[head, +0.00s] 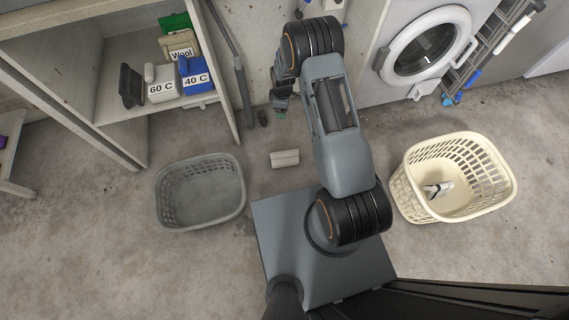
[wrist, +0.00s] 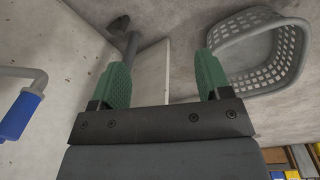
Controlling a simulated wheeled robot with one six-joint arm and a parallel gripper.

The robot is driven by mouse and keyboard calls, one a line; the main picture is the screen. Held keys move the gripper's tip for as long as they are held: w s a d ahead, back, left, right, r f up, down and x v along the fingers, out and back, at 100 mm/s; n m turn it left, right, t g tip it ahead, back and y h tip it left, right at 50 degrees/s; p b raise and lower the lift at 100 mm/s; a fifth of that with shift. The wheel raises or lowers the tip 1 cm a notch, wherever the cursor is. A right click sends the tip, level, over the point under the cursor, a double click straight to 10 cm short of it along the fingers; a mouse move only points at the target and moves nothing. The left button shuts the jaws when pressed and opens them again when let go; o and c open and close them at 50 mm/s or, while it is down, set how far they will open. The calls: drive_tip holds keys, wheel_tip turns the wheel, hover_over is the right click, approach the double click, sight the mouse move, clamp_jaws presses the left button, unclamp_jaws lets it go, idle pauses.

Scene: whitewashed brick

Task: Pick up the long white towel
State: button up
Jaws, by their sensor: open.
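A small off-white folded or rolled cloth-like bundle (head: 285,158) lies on the concrete floor in the head view, right of the grey basket. I cannot tell for sure whether it is the long white towel. A white piece with dark marks (head: 438,188) lies inside the cream basket; its kind is too small to tell. My gripper (wrist: 163,76) is open with two green fingers apart and nothing held between them. In the head view my gripper (head: 281,112) hangs above and behind the floor bundle, partly hidden by my arm.
An empty grey basket (head: 160,206) stands left, also in the wrist view (wrist: 294,58). A cream basket (head: 408,203) stands right. A shelf unit (head: 128,148) holds labelled containers. A grey pipe (head: 241,88) runs down the wall.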

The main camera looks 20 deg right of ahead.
sight(284, 152)
drive_tip(key=s+f+n+b, duration=0.1)
drive_tip(key=f+b, duration=0.1)
drive_tip(key=f, duration=0.8)
drive_tip(key=s+f+n+b, duration=0.1)
drive_tip(key=f+b, duration=0.2)
drive_tip(key=f, duration=0.7)
drive_tip(key=s+f+n+b, duration=0.1)
drive_tip(key=f+b, duration=0.2)
drive_tip(key=f, duration=0.7)
drive_tip(key=shift+s+f+n+g, duration=0.1)
drive_tip(key=shift+n+g, duration=0.2)
drive_tip(key=shift+g, duration=0.1)
drive_tip(key=shift+d+f+b, duration=0.1)
drive_tip(key=shift+f+b, duration=1.5)
drive_tip(key=shift+f, duration=1.6)
drive_tip(key=shift+w, duration=0.2)
clamp_jaws()
